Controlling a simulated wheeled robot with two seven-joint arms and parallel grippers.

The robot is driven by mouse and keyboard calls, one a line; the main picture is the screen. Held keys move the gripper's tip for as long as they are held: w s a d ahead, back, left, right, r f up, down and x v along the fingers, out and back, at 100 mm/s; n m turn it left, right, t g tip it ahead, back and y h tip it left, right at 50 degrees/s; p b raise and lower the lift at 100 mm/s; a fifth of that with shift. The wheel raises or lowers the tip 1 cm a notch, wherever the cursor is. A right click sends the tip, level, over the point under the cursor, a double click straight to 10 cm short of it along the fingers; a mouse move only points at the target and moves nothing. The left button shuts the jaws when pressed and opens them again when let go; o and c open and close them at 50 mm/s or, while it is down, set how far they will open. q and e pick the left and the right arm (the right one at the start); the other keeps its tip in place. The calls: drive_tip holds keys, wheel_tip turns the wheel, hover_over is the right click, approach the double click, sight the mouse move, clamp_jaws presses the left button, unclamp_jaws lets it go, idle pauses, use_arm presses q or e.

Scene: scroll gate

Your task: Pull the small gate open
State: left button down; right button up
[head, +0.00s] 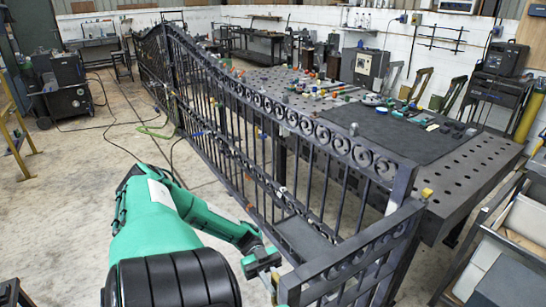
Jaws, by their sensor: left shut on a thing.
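The small gate (362,256) is a dark metal panel with a scroll band under its top rail, at the lower right of the head view. It stands at an angle to the long scroll gate (262,104), near that gate's close end post. My left gripper (272,276), on a green arm from the lower left, is at the small gate's near left end. It is shut on the small gate there; the fingertips are small and partly hidden, so the exact grip point is unclear. My right gripper is not in view.
A perforated steel table (462,165) with tools and a dark mat (385,133) stands behind the long gate. A grey cart (500,255) is at the right edge. A welding machine (65,85) and cables lie at the left. The concrete floor left of the gate is mostly clear.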

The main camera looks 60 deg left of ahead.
use_arm(q)
drive_tip(key=shift+f, duration=0.1)
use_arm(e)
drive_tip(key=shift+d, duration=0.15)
use_arm(q)
drive_tip(key=c, duration=1.4)
unclamp_jaws()
drive_tip(key=shift+a, duration=0.1)
drive_tip(key=shift+c, duration=0.2)
